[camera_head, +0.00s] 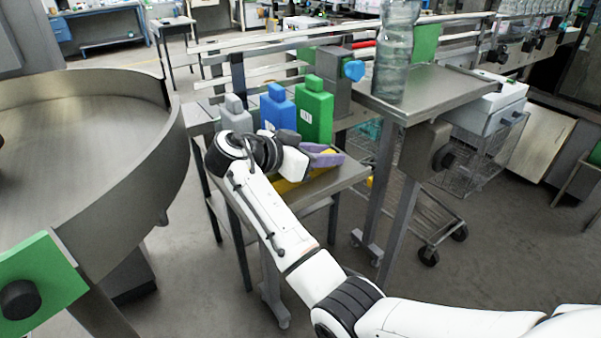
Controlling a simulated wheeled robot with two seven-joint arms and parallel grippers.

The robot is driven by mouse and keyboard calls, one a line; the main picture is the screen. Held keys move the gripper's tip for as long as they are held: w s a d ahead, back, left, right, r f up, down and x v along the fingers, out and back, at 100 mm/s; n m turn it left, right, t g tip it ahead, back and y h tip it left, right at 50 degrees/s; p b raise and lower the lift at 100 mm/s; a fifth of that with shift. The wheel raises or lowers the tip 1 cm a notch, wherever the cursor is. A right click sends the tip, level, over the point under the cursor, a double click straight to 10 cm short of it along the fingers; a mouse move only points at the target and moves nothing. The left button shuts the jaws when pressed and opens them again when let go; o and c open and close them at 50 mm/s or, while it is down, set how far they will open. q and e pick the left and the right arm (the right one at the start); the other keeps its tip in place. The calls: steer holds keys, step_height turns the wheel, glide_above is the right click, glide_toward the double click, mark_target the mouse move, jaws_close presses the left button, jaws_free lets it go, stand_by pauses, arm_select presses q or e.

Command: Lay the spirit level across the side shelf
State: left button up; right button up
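A yellow bar, which looks like the spirit level (283,187), shows on the side shelf (330,184), mostly hidden behind my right forearm and hand. Another bit of yellow shows by a purple item (325,158) just right of the hand. My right gripper (297,162) is low over the shelf, close to the purple item. Its fingers are hidden or too small to make out, so I cannot tell whether it is open or touches anything. My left gripper is out of view.
Grey (236,116), blue (277,108) and green (314,112) bottles stand along the back of the shelf. A large round metal table (90,105) is at left. A raised metal plate with a tall clear container (394,55) is right of the shelf. A wire cart (425,215) stands below.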

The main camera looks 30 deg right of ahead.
jaws_close()
steer(key=shift+r, duration=0.1)
